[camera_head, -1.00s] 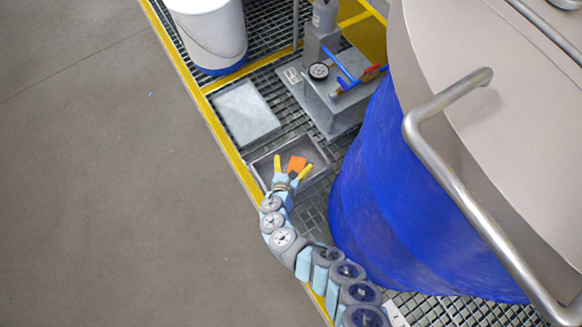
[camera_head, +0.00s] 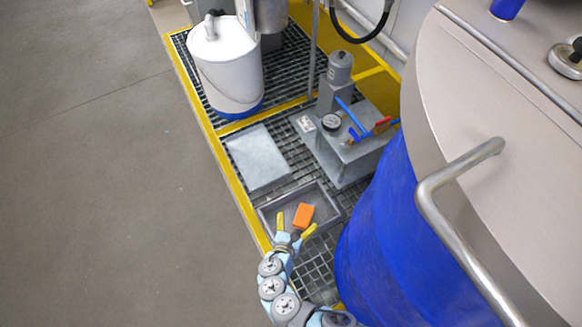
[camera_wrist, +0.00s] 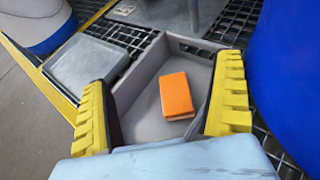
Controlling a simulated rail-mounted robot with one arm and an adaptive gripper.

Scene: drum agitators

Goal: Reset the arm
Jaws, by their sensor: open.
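My gripper (camera_head: 295,226) has yellow fingers spread apart and is open and empty. It is just in front of a shallow grey tray on the grating (camera_head: 334,206). An orange block (camera_head: 303,216) lies in the tray, beyond and between my fingertips in the head view. In the wrist view my gripper (camera_wrist: 165,115) frames the tray (camera_wrist: 140,80), and the orange block (camera_wrist: 177,96) lies flat on its bottom, apart from both fingers.
A flat grey plate (camera_head: 257,158) lies behind the tray. A grey pump unit (camera_head: 335,140) with blue and red levers stands behind right. A white bucket (camera_head: 228,75) is further back. A large blue drum (camera_head: 395,240) is close on the right. Open floor (camera_head: 100,180) lies left.

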